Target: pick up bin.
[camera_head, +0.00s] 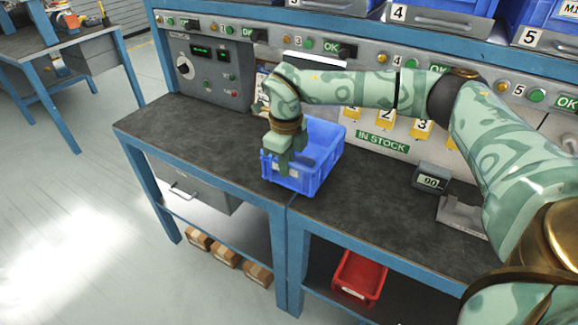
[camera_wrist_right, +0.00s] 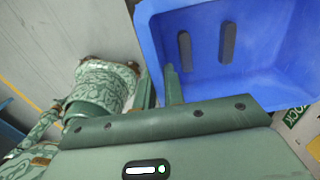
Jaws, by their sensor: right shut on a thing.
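The blue bin (camera_head: 314,178) is open-topped and upright, near the front edge of the dark bench top. I cannot tell whether it rests on the bench or is just above it. My right gripper (camera_head: 284,165) comes down from above and is shut on the bin's near left wall. In the right wrist view the gripper (camera_wrist_right: 160,88) has one finger inside the bin (camera_wrist_right: 270,70) and one outside. Two dark elongated shapes show inside the bin there. My left gripper is in neither view.
The bench top (camera_head: 215,140) is clear to the left of the bin. A small display unit (camera_head: 432,178) stands to the right. A panel with knobs and blue bins backs the bench. A red bin (camera_head: 358,277) and several cardboard boxes (camera_head: 227,255) are on the lower shelf.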

